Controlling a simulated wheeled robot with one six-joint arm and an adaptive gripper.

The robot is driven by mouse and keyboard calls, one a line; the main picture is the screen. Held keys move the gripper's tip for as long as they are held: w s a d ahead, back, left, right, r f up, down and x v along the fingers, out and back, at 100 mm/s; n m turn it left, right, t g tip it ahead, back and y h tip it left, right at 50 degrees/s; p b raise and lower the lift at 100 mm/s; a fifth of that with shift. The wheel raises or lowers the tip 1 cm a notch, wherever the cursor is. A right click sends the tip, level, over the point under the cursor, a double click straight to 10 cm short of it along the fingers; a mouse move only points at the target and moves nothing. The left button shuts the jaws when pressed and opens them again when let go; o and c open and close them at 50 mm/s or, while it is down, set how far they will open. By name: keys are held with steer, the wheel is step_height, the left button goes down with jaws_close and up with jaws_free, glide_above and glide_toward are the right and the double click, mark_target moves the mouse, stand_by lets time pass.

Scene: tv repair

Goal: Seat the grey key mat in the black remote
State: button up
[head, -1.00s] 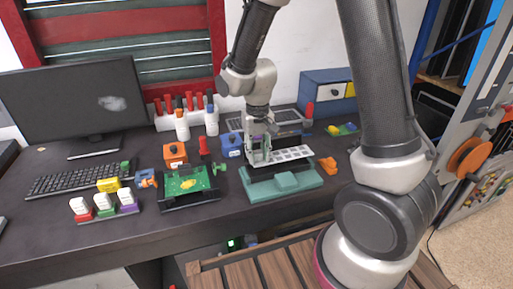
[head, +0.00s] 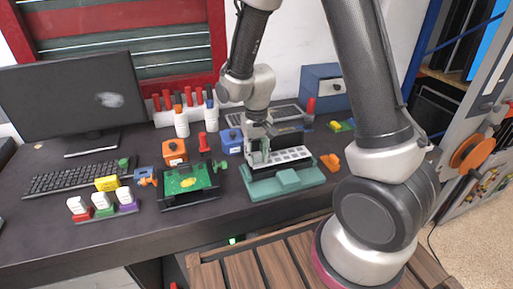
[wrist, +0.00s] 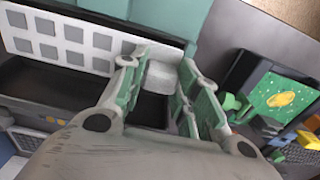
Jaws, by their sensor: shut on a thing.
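The grey key mat (wrist: 62,42) is a pale strip with rows of darker square keys and a block-like tab at one end. My gripper (wrist: 160,68) is shut on that tab, with a green-padded finger on each side. The black remote (wrist: 60,85) shows as a dark open tray beside and beneath the mat in the wrist view. It lies in a green holder (head: 288,182) on the bench. In the head view, the mat (head: 290,155) is over the holder, close to the remote. Whether it touches the remote cannot be told.
A green circuit board (head: 188,182) in a black frame stands left of the holder. A blue box (head: 231,141) and an orange box (head: 174,151) are behind it. An orange part (head: 330,162) lies right of the holder. The bench's front strip is mostly clear.

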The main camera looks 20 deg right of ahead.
steer(key=shift+f, duration=1.25)
steer(key=shift+f, duration=0.2)
stand_by(0.6)
